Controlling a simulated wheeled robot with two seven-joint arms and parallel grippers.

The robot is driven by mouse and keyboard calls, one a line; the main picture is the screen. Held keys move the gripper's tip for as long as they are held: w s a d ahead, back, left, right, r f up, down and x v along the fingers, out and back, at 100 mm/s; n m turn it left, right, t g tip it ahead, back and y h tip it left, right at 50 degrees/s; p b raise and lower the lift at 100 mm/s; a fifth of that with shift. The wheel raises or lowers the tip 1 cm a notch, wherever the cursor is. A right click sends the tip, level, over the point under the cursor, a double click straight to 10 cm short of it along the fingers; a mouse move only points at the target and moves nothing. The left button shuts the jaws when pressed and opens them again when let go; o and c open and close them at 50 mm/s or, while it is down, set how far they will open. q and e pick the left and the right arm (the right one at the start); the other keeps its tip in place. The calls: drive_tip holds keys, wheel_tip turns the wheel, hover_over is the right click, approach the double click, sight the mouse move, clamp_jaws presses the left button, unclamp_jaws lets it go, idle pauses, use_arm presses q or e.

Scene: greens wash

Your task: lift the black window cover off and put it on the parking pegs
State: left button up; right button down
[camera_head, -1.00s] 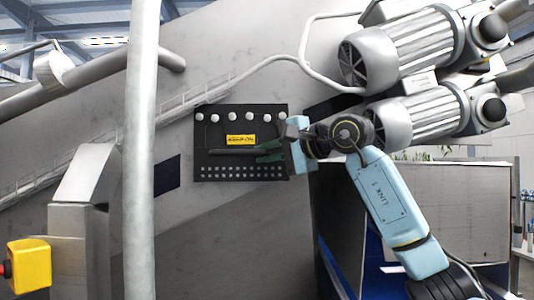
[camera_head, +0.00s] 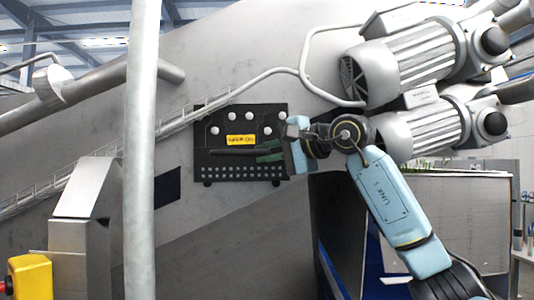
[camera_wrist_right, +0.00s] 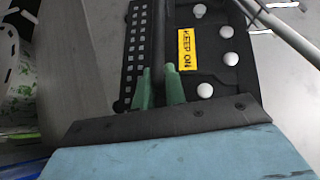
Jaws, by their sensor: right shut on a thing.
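The black window cover (camera_head: 228,172) is a flat dark plate with a yellow label, white round knobs around its upper part and rows of small pale squares low down. It is in front of the grey sloping machine wall. My right gripper (camera_head: 270,152) comes in from its right, and its green fingers are shut on the dark bar across the cover. In the wrist view the cover (camera_wrist_right: 215,75) shows turned, with the bar between the fingers (camera_wrist_right: 160,88). Any gap behind the cover cannot be judged. My left gripper and the parking pegs cannot be made out.
A pale upright pole (camera_head: 142,150) stands left of the cover. Two grey motors (camera_head: 405,62) and a bent pipe sit above and right of it. A dark square (camera_head: 167,185) is on the wall to the left. A yellow box (camera_head: 30,277) is at lower left.

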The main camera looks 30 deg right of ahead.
drive_tip(key=shift+r+p, duration=0.4)
drive_tip(key=shift+r, duration=0.15)
drive_tip(key=shift+s+a, duration=0.1)
drive_tip(key=shift+s, duration=0.05)
idle(0.5)
drive_tip(key=shift+s+a+b, duration=0.3)
drive_tip(key=shift+s+a, duration=0.05)
drive_tip(key=shift+s, duration=0.25)
drive_tip(key=shift+s+a, duration=0.1)
drive_tip(key=shift+s+a+b, duration=0.25)
drive_tip(key=shift+s+a, duration=0.2)
drive_tip(key=shift+s, duration=0.3)
drive_tip(key=shift+s+a+b, duration=0.25)
drive_tip(key=shift+s+a, duration=0.2)
drive_tip(key=shift+s, duration=0.3)
drive_tip(key=shift+s+a, duration=0.15)
drive_tip(key=shift+s, duration=0.1)
drive_tip(key=s+a+b, duration=0.1)
drive_tip(key=s+a, duration=0.2)
drive_tip(key=s, duration=0.2)
drive_tip(key=shift+s+a, duration=0.25)
drive_tip(key=shift+s, duration=0.05)
idle(0.7)
